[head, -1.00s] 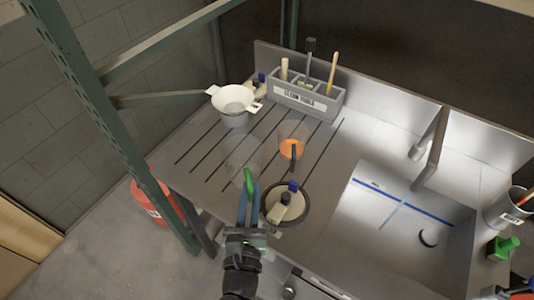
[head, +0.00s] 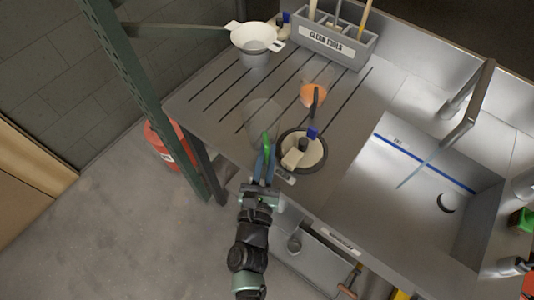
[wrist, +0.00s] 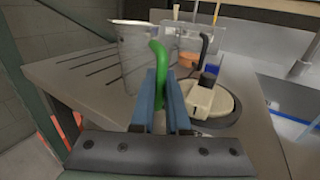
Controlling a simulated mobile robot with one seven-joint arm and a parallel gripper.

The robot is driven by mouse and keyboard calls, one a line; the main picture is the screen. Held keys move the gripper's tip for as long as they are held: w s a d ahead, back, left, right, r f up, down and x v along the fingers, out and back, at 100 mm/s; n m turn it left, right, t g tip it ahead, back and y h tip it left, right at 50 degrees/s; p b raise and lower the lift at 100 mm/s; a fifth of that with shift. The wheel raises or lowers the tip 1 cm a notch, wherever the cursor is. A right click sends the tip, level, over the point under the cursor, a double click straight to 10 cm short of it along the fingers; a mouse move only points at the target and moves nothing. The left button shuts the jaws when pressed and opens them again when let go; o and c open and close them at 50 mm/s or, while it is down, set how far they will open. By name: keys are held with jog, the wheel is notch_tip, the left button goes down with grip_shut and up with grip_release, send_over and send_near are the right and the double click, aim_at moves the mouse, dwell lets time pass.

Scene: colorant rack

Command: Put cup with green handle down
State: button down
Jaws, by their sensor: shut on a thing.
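The clear cup (head: 262,116) with the green handle (head: 266,142) is at the front left of the steel drainboard (head: 215,118). My gripper (head: 264,168) is shut on the green handle. In the wrist view the handle (wrist: 158,72) stands between the two blue fingers (wrist: 160,105), and the cup (wrist: 133,58) is upright beyond them. I cannot tell whether the cup's bottom touches the drainboard.
A round dish (head: 318,166) with a cream block and blue-capped item is just right of the gripper. A cup with orange contents (head: 313,95) stands behind it. A white strainer (head: 255,38) and grey tool caddy (head: 325,45) are at the back. The sink (head: 410,190) is right.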

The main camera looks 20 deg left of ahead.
jog(key=shift+f, duration=0.15)
jog(key=c, duration=0.9)
grip_release()
jog(key=shift+r, duration=0.25)
jog(key=shift+s+d+f+b, duration=0.1)
jog(key=shift+s+d+b, duration=0.25)
jog(key=shift+s, duration=1.65)
jog(key=shift+s+d+b, duration=0.2)
jog(key=shift+s+b, duration=0.35)
jog(key=shift+s, duration=1.4)
jog(key=shift+s+d+f+b, duration=0.1)
jog(key=shift+s+d+b, duration=0.25)
jog(key=shift+s, duration=1.65)
jog(key=shift+a+r, duration=0.1)
